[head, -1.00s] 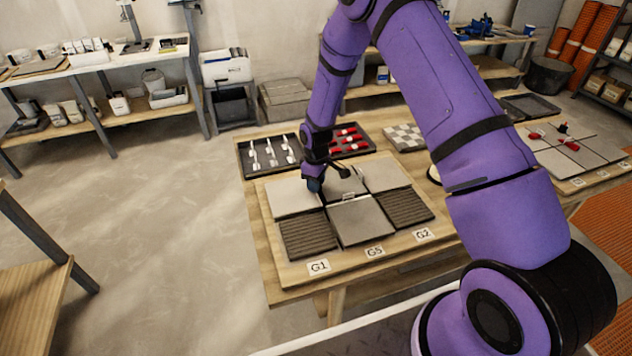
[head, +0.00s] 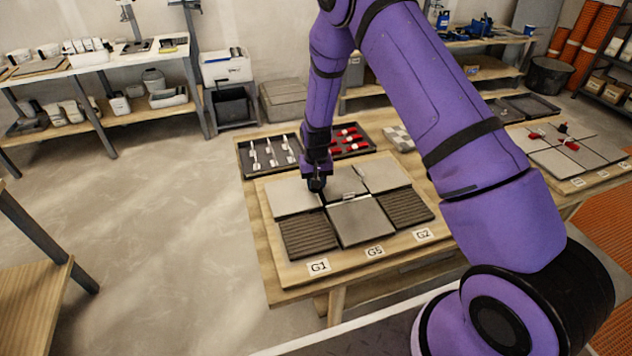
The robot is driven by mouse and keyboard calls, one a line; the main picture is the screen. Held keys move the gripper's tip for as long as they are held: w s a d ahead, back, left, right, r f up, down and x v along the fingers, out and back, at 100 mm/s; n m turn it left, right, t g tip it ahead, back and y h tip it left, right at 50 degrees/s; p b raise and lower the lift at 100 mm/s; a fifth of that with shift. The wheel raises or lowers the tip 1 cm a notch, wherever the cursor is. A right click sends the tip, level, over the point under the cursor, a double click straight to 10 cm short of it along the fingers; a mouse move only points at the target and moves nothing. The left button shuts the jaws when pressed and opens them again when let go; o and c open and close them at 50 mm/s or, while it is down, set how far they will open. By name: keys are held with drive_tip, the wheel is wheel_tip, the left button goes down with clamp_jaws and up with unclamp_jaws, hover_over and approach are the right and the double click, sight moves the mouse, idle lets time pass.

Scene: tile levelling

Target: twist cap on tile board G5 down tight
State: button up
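My gripper (head: 317,188) points down at the seam between the back left and back middle tiles, close to the board. Its fingers are too small and dark to tell open from shut. I see no cap at its tip; one may be hidden there. A small pale clip (head: 360,171) stands at the seam on the right.
Behind the board, one tray holds white clips (head: 270,153) and another holds red caps (head: 348,132). Another board (head: 565,150) with red caps is on the right. The floor on the left is clear.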

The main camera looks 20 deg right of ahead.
drive_tip(key=m, duration=0.5)
drive_tip(key=shift+m, duration=0.3)
drive_tip(key=m, duration=1.6)
drive_tip(key=shift+m, duration=0.4)
drive_tip(key=o, duration=0.9)
drive_tip(key=shift+o, duration=0.2)
drive_tip(key=shift+r, duration=0.1)
